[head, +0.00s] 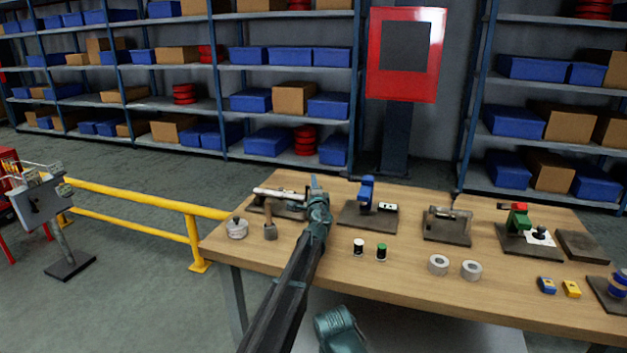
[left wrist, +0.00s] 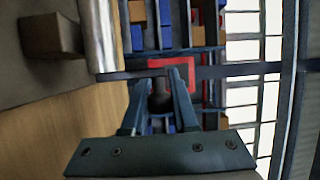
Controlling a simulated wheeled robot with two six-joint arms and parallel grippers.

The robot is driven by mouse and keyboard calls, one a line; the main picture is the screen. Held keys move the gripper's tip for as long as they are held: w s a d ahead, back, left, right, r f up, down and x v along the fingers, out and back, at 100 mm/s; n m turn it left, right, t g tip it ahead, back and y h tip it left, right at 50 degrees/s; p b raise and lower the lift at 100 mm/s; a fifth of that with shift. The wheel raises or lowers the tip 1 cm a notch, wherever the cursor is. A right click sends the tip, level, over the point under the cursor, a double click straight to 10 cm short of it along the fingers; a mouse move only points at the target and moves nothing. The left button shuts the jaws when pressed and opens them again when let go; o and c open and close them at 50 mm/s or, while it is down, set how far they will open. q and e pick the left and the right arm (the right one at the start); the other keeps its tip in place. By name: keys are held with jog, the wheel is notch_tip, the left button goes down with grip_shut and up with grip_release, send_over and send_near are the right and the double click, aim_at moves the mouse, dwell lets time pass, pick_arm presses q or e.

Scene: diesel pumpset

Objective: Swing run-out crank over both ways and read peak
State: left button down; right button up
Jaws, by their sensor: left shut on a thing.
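The run-out rig lies at the left of the bench, a pale shaft (head: 278,193) lying across a dark base plate (head: 257,209). My left gripper (head: 318,190) is at the shaft's right end and hides that end. In the left wrist view the silvery shaft (left wrist: 98,35) fills the upper left, with a brown block (left wrist: 50,35) beside it. There my left gripper's fingers (left wrist: 157,78) are shut on a dark, rounded crank handle (left wrist: 160,103). No peak reading can be made out. My right gripper does not show.
A metal pot (head: 237,228) and a brown-handled tool (head: 270,231) stand at the bench's left. A blue fixture (head: 366,193) stands close to the right of my gripper. Two small jars and two grey rings lie in front. A yellow rail (head: 140,201) runs left of the bench.

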pick_arm(q)
jog(key=shift+w+d+f+m+g+p, duration=0.15)
jog(key=shift+w+m+g+p, duration=0.15)
jog(key=shift+g+p, duration=0.5)
jog(key=shift+w+d+f+m+g+p, duration=0.1)
jog(key=shift+w+m+g+p, duration=0.3)
jog(key=shift+p, duration=0.65)
jog(key=shift+f+g+p, duration=0.45)
jog(key=shift+g+p, duration=0.35)
jog(key=shift+p, duration=0.2)
jog(key=shift+w+f+g+p, duration=0.1)
jog(key=shift+f+g+p, duration=0.15)
jog(key=shift+g+p, duration=0.15)
jog(key=shift+f, duration=0.1)
jog(key=c, duration=0.7)
grip_release()
